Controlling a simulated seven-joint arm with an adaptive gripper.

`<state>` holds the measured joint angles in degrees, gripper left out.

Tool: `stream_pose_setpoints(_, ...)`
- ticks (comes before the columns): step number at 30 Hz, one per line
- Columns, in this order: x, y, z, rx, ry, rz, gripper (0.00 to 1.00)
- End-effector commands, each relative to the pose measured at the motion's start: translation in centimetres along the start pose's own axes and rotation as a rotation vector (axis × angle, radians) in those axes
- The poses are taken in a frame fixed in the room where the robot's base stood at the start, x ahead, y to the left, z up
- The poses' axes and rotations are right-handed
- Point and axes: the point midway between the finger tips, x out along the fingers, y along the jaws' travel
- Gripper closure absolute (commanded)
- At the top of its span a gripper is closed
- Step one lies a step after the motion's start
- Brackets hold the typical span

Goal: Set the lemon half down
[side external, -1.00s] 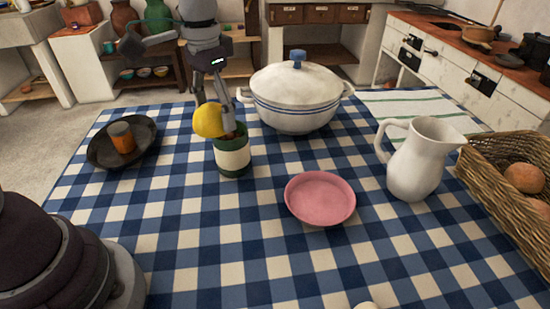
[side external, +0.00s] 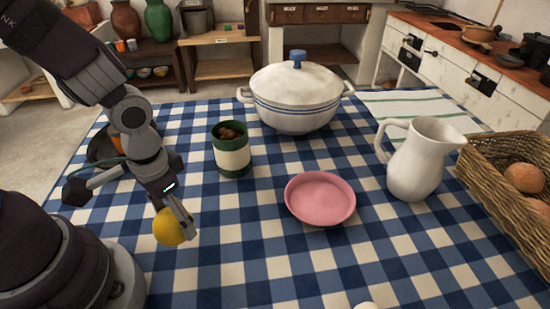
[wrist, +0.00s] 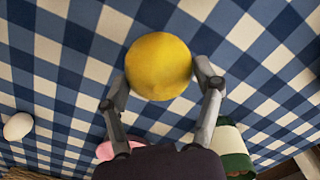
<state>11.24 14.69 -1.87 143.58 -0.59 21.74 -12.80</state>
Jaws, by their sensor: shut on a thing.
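The yellow lemon half (side external: 169,227) is between the fingers of my gripper (side external: 181,222), at the left front of the checked tablecloth. In the wrist view the lemon half (wrist: 158,66) shows its rounded yellow side, with a finger of my gripper (wrist: 160,88) on each side of it. The gripper is shut on it. The lemon half is over bare cloth. I cannot tell whether its underside touches the cloth. Its cut face is hidden.
A green and cream can (side external: 232,150) with brown contents stands behind. A pink dish (side external: 320,199), white pot (side external: 296,96), white jug (side external: 420,165) and wicker basket (side external: 500,170) stand to the right. A dark pan (side external: 98,148) is partly hidden by my arm.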

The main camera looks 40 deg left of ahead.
Motion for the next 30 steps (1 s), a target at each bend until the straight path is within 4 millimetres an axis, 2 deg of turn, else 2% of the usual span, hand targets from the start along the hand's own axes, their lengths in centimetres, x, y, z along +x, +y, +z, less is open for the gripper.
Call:
stream_pose_setpoints(2,0.2,0.3,-0.9,0.0,0.001,0.0,0.71)
stream_pose_setpoints(9,1.0,1.8,-7.7,0.001,0.001,0.0,0.71)
stream_pose_setpoints(15,1.4,2.9,-12.4,0.001,0.0,-0.001,0.71)
stream_pose_setpoints(18,1.6,3.2,-13.9,0.001,-0.001,-0.001,0.71)
stream_pose_setpoints(23,1.7,3.5,-15.2,0.001,0.0,-0.001,0.71)
stream_pose_setpoints(27,4.4,3.5,-15.1,0.0,-0.005,-0.002,0.71)
stream_pose_setpoints(30,5.2,3.5,-15.2,0.0,-0.002,-0.001,0.71)
